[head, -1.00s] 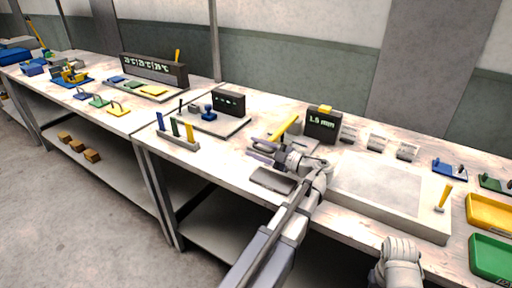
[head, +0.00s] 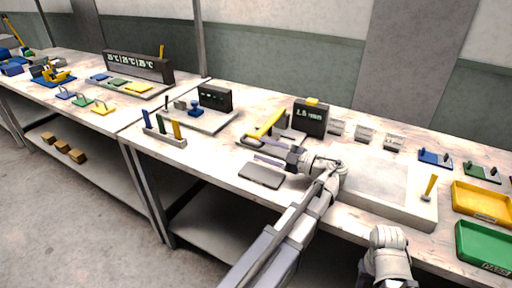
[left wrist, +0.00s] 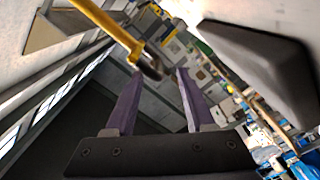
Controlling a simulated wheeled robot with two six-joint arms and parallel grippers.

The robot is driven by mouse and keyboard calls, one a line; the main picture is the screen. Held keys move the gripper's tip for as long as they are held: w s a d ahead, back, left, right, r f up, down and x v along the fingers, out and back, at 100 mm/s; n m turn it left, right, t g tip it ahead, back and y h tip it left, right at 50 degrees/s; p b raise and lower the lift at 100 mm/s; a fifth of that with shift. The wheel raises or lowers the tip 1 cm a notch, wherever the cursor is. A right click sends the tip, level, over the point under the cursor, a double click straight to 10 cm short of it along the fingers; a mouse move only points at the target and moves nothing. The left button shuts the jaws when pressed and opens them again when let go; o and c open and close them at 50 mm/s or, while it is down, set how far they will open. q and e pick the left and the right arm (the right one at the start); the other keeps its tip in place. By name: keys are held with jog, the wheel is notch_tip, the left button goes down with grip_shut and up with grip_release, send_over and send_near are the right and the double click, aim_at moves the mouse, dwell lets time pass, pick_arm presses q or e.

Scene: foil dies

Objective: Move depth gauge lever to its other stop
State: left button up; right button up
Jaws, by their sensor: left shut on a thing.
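The yellow depth gauge lever (head: 265,125) slants over its grey base, beside the dark gauge block with a lit mm readout (head: 310,120). My left gripper (head: 252,148) reaches it from the right, its purple fingers around the lever's near end. In the left wrist view the yellow lever (left wrist: 105,22) comes in from the top left, and its dark end lies between the fingertips (left wrist: 158,74). The left gripper is shut on the lever. Of my right arm only pale links show at the bottom; its gripper is out of view.
A dark flat plate (head: 262,175) lies in front of the gauge. A large pale slab (head: 375,185) with a small yellow lever (head: 429,187) is to the right. Yellow (head: 485,203) and green (head: 482,245) trays stand at the far right. A rack of coloured pieces (head: 164,130) is left.

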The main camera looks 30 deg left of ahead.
pick_arm(q)
jog(key=shift+w+d, duration=0.1)
jog(key=shift+d, duration=0.25)
